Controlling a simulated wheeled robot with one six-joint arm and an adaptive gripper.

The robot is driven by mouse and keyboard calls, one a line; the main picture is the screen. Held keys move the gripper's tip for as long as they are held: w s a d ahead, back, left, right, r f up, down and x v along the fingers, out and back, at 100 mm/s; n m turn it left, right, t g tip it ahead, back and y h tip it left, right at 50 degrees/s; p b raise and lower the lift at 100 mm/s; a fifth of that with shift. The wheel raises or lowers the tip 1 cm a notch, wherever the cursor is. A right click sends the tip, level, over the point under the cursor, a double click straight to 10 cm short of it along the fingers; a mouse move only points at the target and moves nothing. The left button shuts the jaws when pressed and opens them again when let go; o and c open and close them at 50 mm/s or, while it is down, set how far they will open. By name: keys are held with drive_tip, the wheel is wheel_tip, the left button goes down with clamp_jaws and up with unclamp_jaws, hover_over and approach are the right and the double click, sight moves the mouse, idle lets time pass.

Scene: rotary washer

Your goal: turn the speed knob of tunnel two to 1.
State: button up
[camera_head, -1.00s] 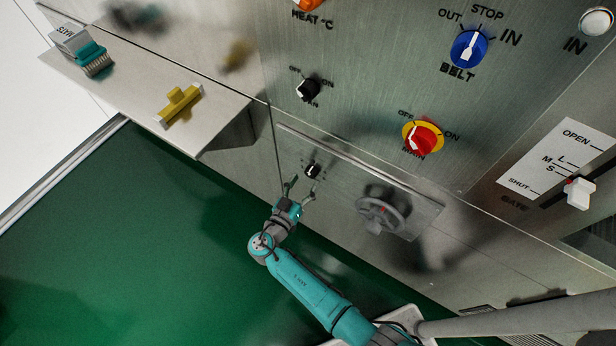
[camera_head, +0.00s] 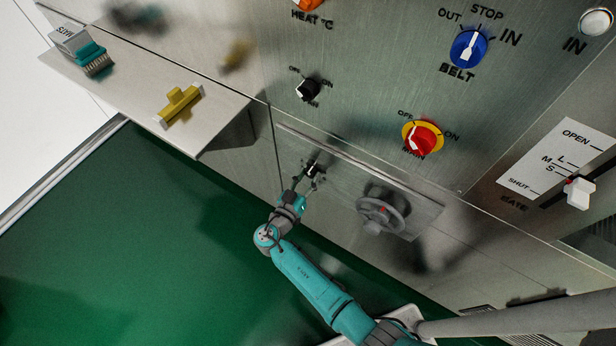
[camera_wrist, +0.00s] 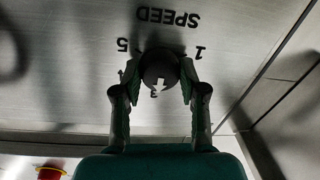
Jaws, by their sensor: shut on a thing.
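The small black speed knob (camera_head: 314,170) sits on the lower metal panel, to the left of the grey handwheel. In the wrist view the knob (camera_wrist: 158,66) is round and dark, under upside-down lettering SPEED. My gripper (camera_head: 310,178) reaches up to the knob. In the wrist view its two fingers (camera_wrist: 161,74) are closed on the knob from both sides. Which mark the knob points to, and which tunnel it belongs to, I cannot tell.
The grey handwheel (camera_head: 382,209) stands out to the right of my gripper. Above are a small black switch (camera_head: 308,90), the red main switch (camera_head: 423,138) and the blue belt knob (camera_head: 469,48). A shelf (camera_head: 222,112) juts out at the left, holding a yellow piece (camera_head: 180,104).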

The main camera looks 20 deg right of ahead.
drive_tip(key=n, duration=0.5)
drive_tip(key=shift+n, duration=0.3)
drive_tip(key=n+g, duration=0.1)
drive_tip(key=n, duration=0.4)
drive_tip(key=shift+r+n, duration=0.1)
drive_tip(key=shift+n, duration=0.3)
drive_tip(key=n, duration=0.6)
drive_tip(key=n+g, duration=0.1)
drive_tip(key=n, duration=0.4)
drive_tip(key=shift+w+a, duration=0.1)
drive_tip(key=o, duration=1.1)
drive_tip(key=shift+o, duration=0.2)
